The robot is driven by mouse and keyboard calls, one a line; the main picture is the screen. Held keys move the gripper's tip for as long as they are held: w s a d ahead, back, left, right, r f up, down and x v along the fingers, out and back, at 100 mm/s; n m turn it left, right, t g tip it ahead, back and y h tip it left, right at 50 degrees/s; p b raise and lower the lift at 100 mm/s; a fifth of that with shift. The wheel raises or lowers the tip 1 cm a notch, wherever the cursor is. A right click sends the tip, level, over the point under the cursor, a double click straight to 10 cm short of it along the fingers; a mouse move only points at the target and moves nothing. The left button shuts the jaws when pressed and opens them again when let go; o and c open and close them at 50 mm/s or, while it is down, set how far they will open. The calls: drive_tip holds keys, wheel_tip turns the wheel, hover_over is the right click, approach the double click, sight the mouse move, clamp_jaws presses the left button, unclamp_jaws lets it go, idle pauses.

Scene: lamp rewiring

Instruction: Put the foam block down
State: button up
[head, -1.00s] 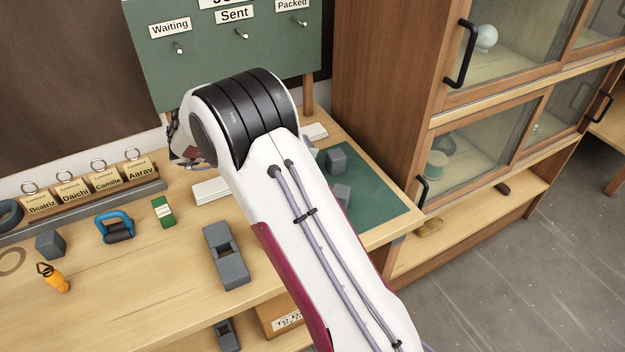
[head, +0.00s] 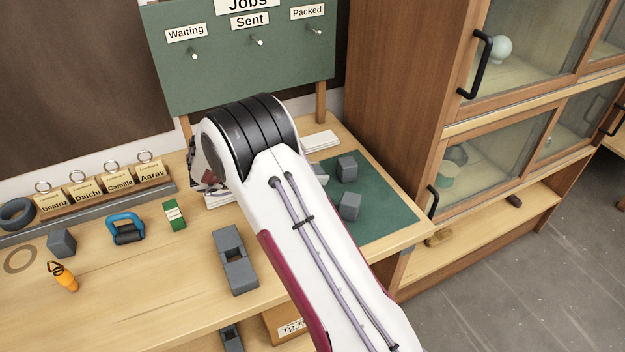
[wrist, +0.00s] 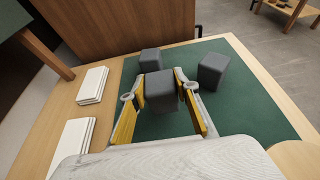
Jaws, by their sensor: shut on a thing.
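My gripper (wrist: 160,84) is shut on a dark grey foam block (wrist: 162,94) in the wrist view, with a yellow-lined finger on each side. The held block is over the green mat (wrist: 228,116); I cannot tell whether it touches the mat. Two similar dark grey blocks are on the mat: one behind the held block (wrist: 150,59) and one to its right (wrist: 213,70). My arm hides most of the gripper there.
White card stacks (wrist: 92,85) lie left of the mat. A wooden cabinet (head: 400,100) rises beside the bench.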

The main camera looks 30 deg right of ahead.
drive_tip(key=shift+f, duration=1.3)
drive_tip(key=shift+f, duration=0.15)
drive_tip(key=o, duration=0.7)
drive_tip(key=shift+v, duration=6.05)
